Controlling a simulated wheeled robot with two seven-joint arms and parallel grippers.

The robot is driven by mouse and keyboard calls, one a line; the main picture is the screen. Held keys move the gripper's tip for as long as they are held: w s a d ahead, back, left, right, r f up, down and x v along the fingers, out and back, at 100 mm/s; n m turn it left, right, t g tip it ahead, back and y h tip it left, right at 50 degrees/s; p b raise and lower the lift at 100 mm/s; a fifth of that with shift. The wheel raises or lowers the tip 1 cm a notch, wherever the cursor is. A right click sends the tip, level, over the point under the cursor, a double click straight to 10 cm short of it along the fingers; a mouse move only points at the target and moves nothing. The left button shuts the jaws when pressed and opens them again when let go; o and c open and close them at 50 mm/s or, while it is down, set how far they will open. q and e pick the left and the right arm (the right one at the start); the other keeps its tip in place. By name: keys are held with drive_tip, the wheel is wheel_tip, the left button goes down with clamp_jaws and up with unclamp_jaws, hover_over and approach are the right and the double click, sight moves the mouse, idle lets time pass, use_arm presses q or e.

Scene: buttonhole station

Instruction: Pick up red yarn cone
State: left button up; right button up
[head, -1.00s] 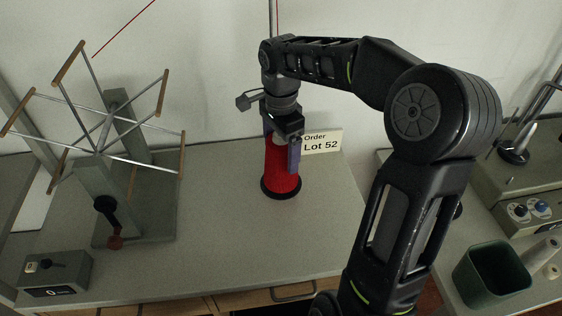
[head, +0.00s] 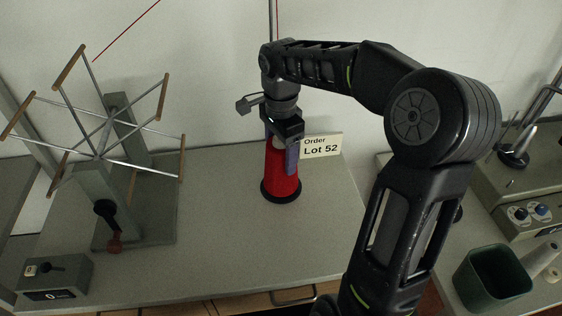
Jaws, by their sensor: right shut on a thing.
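The red yarn cone (head: 280,179) stands upright on its dark round base on the grey table, right of the middle of the tabletop. My right gripper (head: 281,152) comes down on it from above. Its two bluish fingers are shut on the upper part of the cone, one on each side. The gripper hides part of the cone's top. My left gripper is not in view.
A yarn swift (head: 100,130) with wooden-tipped arms stands on the left. A small counter box (head: 56,276) sits at the front left. An "Order Lot 52" sign (head: 321,146) is just right of the cone. A green bin (head: 492,277) stands far right.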

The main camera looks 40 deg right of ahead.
drive_tip(key=shift+s+a+r+b, duration=0.1)
drive_tip(key=shift+s+r+b, duration=0.05)
drive_tip(key=shift+r+b, duration=0.3)
wheel_tip(320, 180, up, 5)
drive_tip(key=shift+r, duration=0.2)
wheel_tip(320, 180, up, 6)
drive_tip(key=p, duration=0.6)
drive_tip(key=shift+s+a+f+b, duration=0.35)
drive_tip(key=shift+s+f+b, duration=0.15)
drive_tip(key=shift+s+b, duration=0.15)
drive_tip(key=s+a, duration=0.4)
drive_tip(key=s, duration=0.4)
drive_tip(key=s+a, duration=0.4)
drive_tip(key=s, duration=0.4)
drive_tip(key=shift+a+p, duration=0.3)
drive_tip(key=shift+a, duration=0.1)
drive_tip(key=shift+w+r, duration=0.1)
